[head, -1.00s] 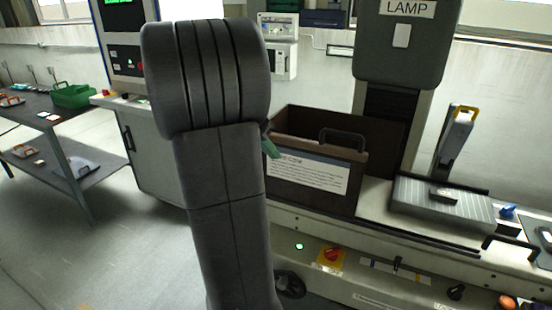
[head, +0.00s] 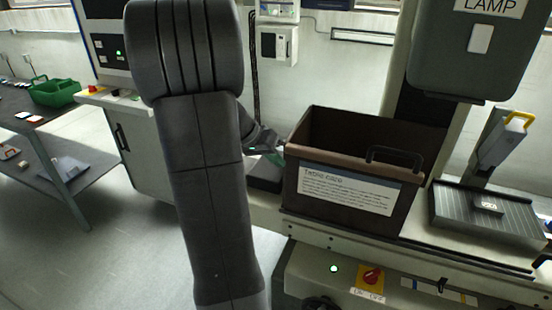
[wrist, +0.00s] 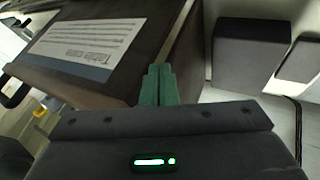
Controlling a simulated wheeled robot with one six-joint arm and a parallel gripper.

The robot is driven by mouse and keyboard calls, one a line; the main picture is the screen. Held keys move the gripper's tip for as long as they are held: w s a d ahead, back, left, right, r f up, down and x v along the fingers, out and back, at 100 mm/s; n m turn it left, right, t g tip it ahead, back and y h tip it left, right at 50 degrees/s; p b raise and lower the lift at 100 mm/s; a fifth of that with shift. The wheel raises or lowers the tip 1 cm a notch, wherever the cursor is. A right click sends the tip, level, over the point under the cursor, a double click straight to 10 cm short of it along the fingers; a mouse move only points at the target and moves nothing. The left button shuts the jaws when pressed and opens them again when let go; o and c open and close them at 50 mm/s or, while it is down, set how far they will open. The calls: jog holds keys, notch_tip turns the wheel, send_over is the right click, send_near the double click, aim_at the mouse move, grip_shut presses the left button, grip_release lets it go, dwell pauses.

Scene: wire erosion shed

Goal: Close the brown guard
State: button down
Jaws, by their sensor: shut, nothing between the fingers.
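The brown guard (head: 300,205) is a box-like cover with a white label and a black handle (head: 395,158) on its front. It stands on the machine bed below the lamp head. In the wrist view the guard (wrist: 115,88) fills the upper left, with its label tilted. My gripper (head: 277,153) is at the guard's left end in the head view, mostly hidden behind my arm. In the wrist view its green fingers (wrist: 158,85) are together and empty, close beside the guard's end edge. I cannot tell whether they touch it.
The lamp head (head: 465,55) hangs above right of the guard. A grey ribbed plate (head: 470,215) lies on the bed to the right. A red knob (head: 371,278) is on the front panel below. A shelf table with a green basket (head: 52,92) is far left.

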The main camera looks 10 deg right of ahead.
jog(key=shift+s+d+f+b, duration=0.1)
jog(key=shift+s+d+b, duration=0.15)
jog(key=shift+d+b, duration=0.1)
jog(key=s+d+b, duration=0.3)
jog(key=s+d, duration=0.7)
jog(key=d, duration=0.4)
jog(key=s+d+b, duration=0.4)
jog(key=s+d, duration=0.6)
jog(key=d, duration=0.5)
jog(key=shift+d, duration=0.3)
jog(key=shift+w, duration=0.1)
